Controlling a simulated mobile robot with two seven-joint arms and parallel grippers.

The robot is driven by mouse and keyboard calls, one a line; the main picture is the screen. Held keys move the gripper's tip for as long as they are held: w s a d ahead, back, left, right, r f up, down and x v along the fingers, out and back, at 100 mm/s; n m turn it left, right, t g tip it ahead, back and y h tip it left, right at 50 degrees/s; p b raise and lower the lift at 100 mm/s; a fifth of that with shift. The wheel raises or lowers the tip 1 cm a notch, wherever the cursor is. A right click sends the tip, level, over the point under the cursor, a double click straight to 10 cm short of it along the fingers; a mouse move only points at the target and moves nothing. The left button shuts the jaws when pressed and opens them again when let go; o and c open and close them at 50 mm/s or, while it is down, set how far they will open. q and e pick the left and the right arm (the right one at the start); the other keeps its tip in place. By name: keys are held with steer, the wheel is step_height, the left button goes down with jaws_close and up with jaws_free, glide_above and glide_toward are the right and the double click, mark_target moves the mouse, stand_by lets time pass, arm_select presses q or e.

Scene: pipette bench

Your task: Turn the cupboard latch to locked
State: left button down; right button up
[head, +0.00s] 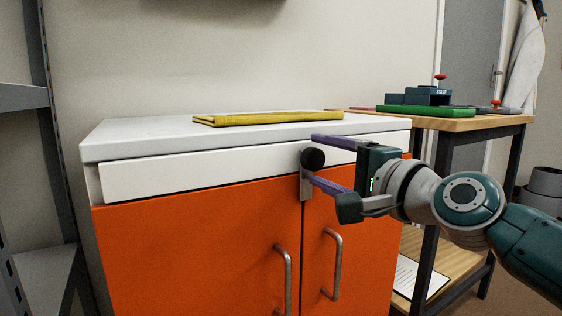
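The orange cupboard (190,250) has two doors under a white top. Its latch shows at the seam of the doors, near their top edge: a round black knob (313,158) with a grey metal plate (306,187) below it. My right gripper (318,160) comes in from the right with its two purple fingers spread, one above the knob and one below it. The knob appears between or just behind the fingertips; I cannot tell whether they touch it. The latch's locked or unlocked position is not clear. My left gripper is out of view.
Two metal door handles (335,265) stick out below the latch. A folded yellow cloth (268,118) lies on the cupboard top. A wooden bench (440,122) with a green mat (425,111) stands at the right, a grey shelf (22,97) at the left.

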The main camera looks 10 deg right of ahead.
steer(key=shift+o, duration=0.2)
steer(key=shift+s+d+p, duration=0.2)
steer(key=shift+s+p, duration=0.15)
steer(key=shift+s, duration=0.1)
steer(key=p+v, duration=0.2)
steer(key=v, duration=0.7)
